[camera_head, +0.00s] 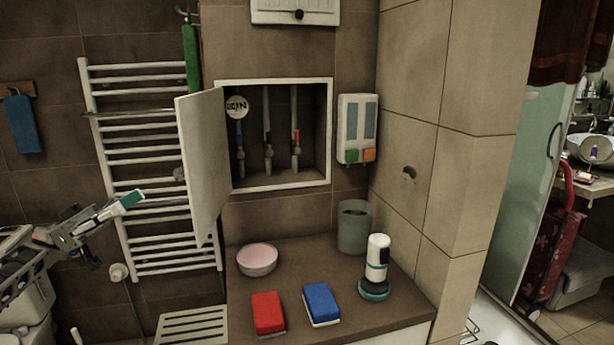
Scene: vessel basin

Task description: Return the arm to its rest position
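My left gripper (98,217) is at the left of the head view, its arm coming in from the left edge. It is raised in front of the white towel radiator (152,155), left of the open cabinet door (203,165). A slim white piece with a green end (131,199) shows at the gripper's tip. I cannot tell whether it is held or part of the finger, nor how far the fingers are apart. My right gripper is not in view.
The open wall cabinet (274,82) shows pipes and valves. On the ledge (345,333) stand a pink bowl (257,260), a red sponge (268,313), a blue sponge (321,303), a grey bin (353,228) and a white bottle-like device (377,258). A slatted stool (193,325) stands low at left.

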